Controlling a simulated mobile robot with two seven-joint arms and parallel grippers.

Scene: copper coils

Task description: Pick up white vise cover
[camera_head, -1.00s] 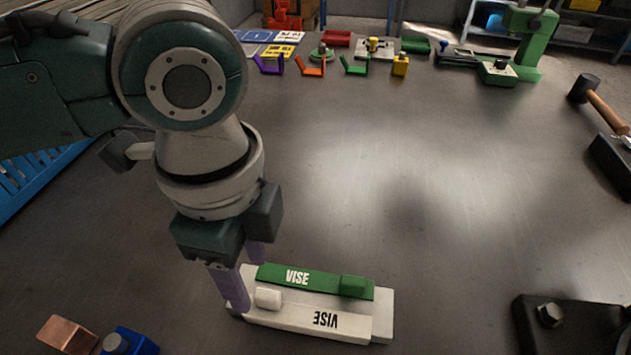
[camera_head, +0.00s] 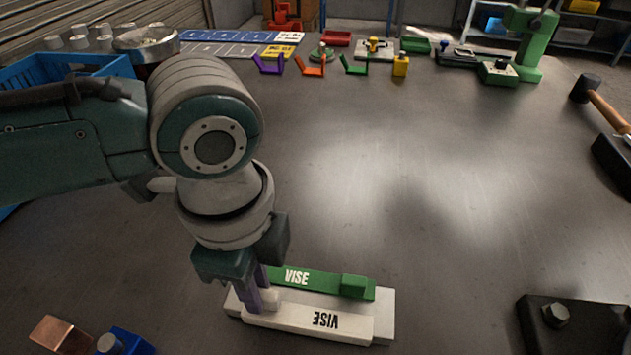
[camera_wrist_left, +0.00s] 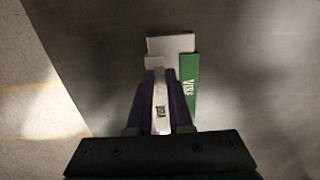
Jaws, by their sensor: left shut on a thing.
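The white vise cover (camera_head: 310,321), marked VISE, lies on a pale base plate (camera_head: 384,325) near the front of the table. A green vise cover (camera_head: 320,282) lies beside it on the same plate. My left gripper (camera_head: 262,300) points down with its purple fingers shut on the raised block at the white cover's left end. In the left wrist view the white cover (camera_wrist_left: 161,104) sits between both fingers (camera_wrist_left: 162,105), with the green cover (camera_wrist_left: 189,84) just right of them. The cover appears to rest on the plate. My right gripper is not in view.
A copper block (camera_head: 62,336) and a blue vise part (camera_head: 125,341) sit at the front left. A black block with a bolt (camera_head: 572,325) is at the front right. A hammer (camera_head: 600,103) lies at the right edge. The table's middle is clear.

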